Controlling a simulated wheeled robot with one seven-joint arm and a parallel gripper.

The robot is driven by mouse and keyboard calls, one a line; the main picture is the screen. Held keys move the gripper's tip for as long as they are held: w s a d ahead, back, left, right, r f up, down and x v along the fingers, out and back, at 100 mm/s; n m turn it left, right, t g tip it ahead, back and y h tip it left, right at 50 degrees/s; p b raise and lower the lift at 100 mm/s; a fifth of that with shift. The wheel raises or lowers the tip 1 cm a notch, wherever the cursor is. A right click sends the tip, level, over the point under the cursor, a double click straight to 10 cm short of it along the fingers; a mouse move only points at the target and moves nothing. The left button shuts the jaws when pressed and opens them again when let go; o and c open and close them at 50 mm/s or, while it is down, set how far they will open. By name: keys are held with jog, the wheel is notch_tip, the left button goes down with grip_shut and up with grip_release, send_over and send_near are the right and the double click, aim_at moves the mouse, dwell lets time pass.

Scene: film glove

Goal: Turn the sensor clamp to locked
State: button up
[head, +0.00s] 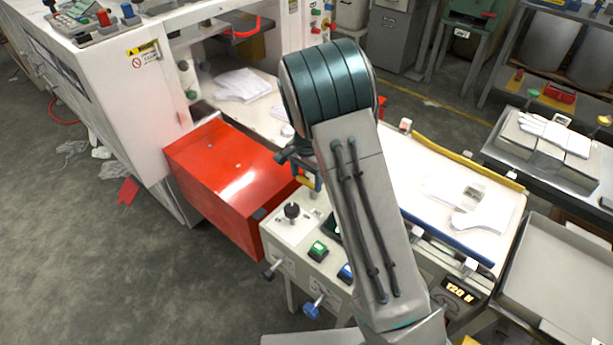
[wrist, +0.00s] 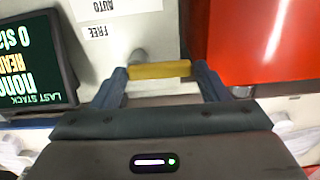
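The sensor clamp appears to be a short yellow handle (wrist: 160,70) with a grey round post (wrist: 139,56) beside it, on the white panel. Labels reading FREE and AUTO show upside down nearby in the wrist view; no locked label can be read. My gripper (wrist: 160,72) has its two blue-grey fingers wide apart, one at each end of the yellow handle. I cannot tell whether they touch it. In the head view my gripper (head: 310,180) is low over the panel's back edge, beside the red box, and my arm hides part of the panel.
The red box (head: 225,180) stands close beside the gripper. The panel bears a black knob (head: 292,211), a green button (head: 318,250) and a blue button (head: 345,272). A dark screen (wrist: 35,62) is close by. A white tray with gloves (head: 485,215) lies to the right.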

aim_at(306, 180)
jog(key=shift+r, duration=0.15)
notch_tip(306, 180, up, 14)
jog(key=shift+f, duration=0.2)
dwell(0.4)
dwell(0.3)
jog(key=s+d+r+n+t+y, duration=0.1)
jog(key=s+d+r+n, duration=0.15)
jog(key=s, duration=0.45)
jog(key=s+d+r+n, duration=0.2)
jog(key=s+d+r, duration=0.2)
jog(key=s, duration=0.2)
jog(key=s+d+n+t, duration=0.1)
jog(key=s+n, duration=0.1)
jog(key=s, duration=0.5)
jog(key=s+d+f+n+h, duration=0.1)
jog(key=s+d+n, duration=0.1)
jog(key=s, duration=0.5)
jog(key=shift+s+t, duration=0.35)
jog(key=shift+t, duration=0.05)
jog(key=shift+d+f+n, duration=0.1)
jog(key=shift+n, duration=0.15)
